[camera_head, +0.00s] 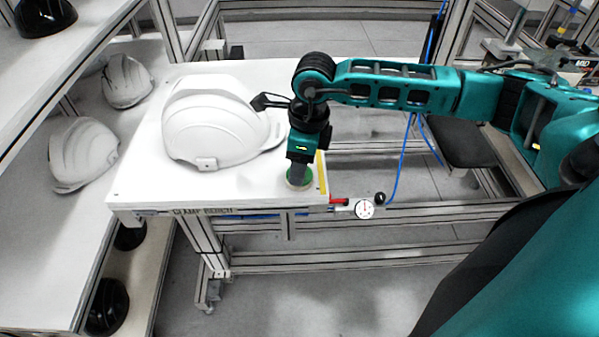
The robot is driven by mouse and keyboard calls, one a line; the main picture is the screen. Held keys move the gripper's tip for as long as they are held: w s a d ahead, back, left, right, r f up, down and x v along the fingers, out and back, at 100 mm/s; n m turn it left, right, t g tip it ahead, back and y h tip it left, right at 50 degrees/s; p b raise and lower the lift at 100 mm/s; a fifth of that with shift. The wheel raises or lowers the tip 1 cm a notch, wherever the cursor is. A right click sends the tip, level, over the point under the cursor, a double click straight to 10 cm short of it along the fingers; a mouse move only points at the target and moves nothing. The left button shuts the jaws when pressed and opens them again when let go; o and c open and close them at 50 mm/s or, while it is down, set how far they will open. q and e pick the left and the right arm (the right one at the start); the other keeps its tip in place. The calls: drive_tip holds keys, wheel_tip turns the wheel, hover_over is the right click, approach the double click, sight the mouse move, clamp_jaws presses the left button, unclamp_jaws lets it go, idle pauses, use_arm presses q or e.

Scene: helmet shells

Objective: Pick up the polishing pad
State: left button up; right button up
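The polishing pad (291,184) is a small round piece with a green top and a pale rim. It lies on the white bench top near the front right edge. My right gripper (298,179) points down with its fingertips at the pad and hides part of it. I cannot tell whether the fingers are closed on the pad or just around it. My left gripper is not in view.
A white helmet shell (212,125) stands on the bench (150,188), left of my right gripper. A yellow strip (322,172) lies right of the pad. A dial gauge (364,209) and red clamp handle (338,200) sit at the front edge. Shelves with more helmets stand left.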

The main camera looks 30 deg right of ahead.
drive_tip(key=c, duration=0.9)
wheel_tip(320, 180, up, 20)
drive_tip(key=shift+p, duration=0.4)
drive_tip(key=o, duration=0.4)
drive_tip(key=shift+c, duration=1.4)
